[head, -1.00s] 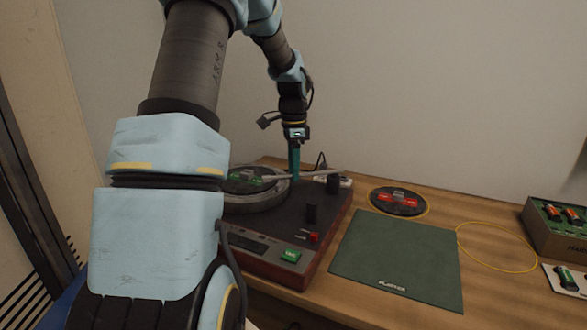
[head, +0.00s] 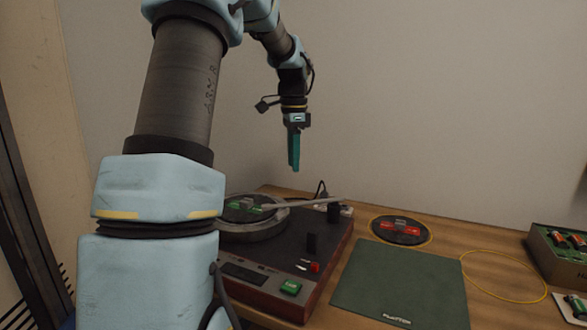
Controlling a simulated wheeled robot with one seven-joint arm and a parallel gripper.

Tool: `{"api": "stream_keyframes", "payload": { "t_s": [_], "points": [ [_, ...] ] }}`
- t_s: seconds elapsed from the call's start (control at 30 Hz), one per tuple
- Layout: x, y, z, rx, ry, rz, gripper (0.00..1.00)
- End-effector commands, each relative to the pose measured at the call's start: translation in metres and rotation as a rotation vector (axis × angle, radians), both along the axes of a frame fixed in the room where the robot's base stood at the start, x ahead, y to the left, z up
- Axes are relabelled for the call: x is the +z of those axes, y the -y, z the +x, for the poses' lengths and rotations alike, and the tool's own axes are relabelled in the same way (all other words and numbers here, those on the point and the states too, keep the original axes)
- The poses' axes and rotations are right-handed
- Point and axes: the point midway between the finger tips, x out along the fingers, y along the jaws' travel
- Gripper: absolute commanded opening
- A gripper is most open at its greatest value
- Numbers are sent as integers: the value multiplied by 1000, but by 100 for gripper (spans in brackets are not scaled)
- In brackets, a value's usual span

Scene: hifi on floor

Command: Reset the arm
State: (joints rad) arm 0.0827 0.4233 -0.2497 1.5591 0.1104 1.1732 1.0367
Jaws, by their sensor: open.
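My gripper (head: 294,168) hangs in the air above the back of the record player (head: 262,262), fingers pointing down. It is clear of the player and the tonearm (head: 305,203), with nothing seen between its teal fingers. My arm reaches in from the upper left and covers the left part of the view. The platter (head: 255,229) with a dark, green-marked disc on it is partly hidden behind my arm.
A green mat (head: 400,283) lies right of the player. Behind it a dark disc with red parts (head: 401,231) sits in a yellow ring. An empty yellow ring (head: 504,277) and a box of batteries (head: 560,246) are at the right. A wall stands behind.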

Motion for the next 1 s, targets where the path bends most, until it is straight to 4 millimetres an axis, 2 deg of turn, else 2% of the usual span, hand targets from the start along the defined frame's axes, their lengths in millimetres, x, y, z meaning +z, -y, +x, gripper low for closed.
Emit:
{"api": "stream_keyframes", "payload": {
  "t_s": [0.27,0.37,0.43,0.57,0.8,0.9,1.0],
  "points": [
    [-1,-1,-1,7,1,0,46],
    [-7,-5,-10,61,5,1,46],
    [-16,-13,-22,147,14,2,46],
    [-42,-36,-62,397,38,-5,46],
    [-90,-82,-155,928,85,-55,46],
    [-104,-96,-187,1097,97,-76,46],
    [-114,-103,-209,1214,104,-94,46]
  ]
}}
